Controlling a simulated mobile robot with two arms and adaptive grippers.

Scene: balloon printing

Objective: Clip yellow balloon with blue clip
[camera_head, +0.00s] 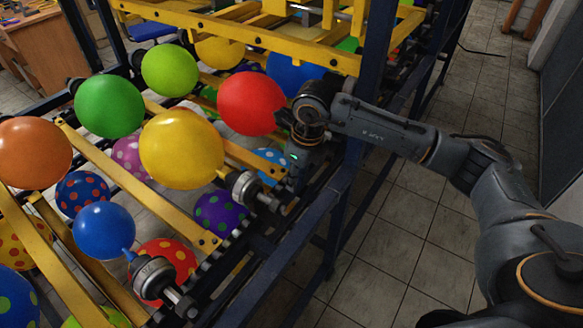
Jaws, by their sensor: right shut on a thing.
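The yellow balloon (181,148) is large and plain, sitting above the rack at the picture's middle left. Another yellow balloon (220,52) shows partly, further back under the yellow frame. My right gripper (287,184) points down at the rack's right edge, just right of the round metal holder (246,190) beside the large yellow balloon. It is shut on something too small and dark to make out. I cannot pick out a blue clip. My left gripper is not in view.
A red balloon (251,104) is close left of my right wrist. Green, orange, blue and dotted balloons fill the rack. A dark blue upright post (374,60) stands behind my forearm. A second metal holder (155,278) is nearer. The tiled floor (400,240) at right is clear.

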